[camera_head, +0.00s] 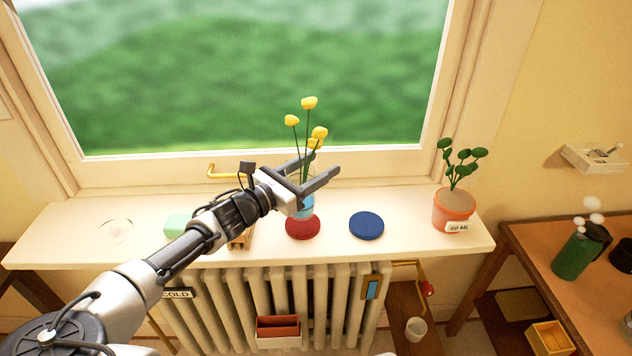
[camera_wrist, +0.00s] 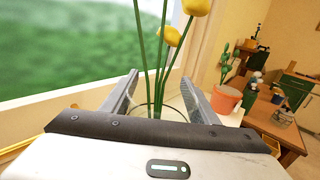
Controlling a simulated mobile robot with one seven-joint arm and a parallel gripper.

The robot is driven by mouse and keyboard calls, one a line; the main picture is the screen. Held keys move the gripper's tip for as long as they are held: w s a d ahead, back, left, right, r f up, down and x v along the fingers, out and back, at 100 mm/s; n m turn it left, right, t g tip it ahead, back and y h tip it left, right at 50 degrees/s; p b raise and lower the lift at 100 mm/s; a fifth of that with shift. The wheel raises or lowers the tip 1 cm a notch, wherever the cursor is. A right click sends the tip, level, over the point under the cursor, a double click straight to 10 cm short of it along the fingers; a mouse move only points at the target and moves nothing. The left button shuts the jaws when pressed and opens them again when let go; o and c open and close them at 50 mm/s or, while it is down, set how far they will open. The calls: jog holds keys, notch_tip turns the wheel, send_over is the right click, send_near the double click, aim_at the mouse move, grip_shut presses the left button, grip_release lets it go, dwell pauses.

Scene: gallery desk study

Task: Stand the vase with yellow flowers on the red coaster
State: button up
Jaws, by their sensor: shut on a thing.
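The vase (camera_head: 305,208) is clear glass with blue water and holds several yellow flowers (camera_head: 309,103) on tall green stems. My gripper (camera_head: 325,162) is shut on the vase near its top, and the vase looks upright. In the wrist view the flower stems (camera_wrist: 158,60) rise between the two fingers (camera_wrist: 161,78); the lower vase is hidden there. The red coaster (camera_head: 302,229) lies on the windowsill directly under or just in front of the vase's base. I cannot tell whether the base touches it.
A blue coaster (camera_head: 366,226) lies to the right on the sill (camera_head: 410,228). A potted plant (camera_head: 453,208) stands at its right end. The radiator (camera_head: 235,300) is below.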

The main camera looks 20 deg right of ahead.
jog(key=shift+f, duration=1.8)
jog(key=o, duration=1.5)
jog(key=shift+f, duration=0.1)
jog(key=shift+c, duration=0.2)
jog(key=v, duration=1.2)
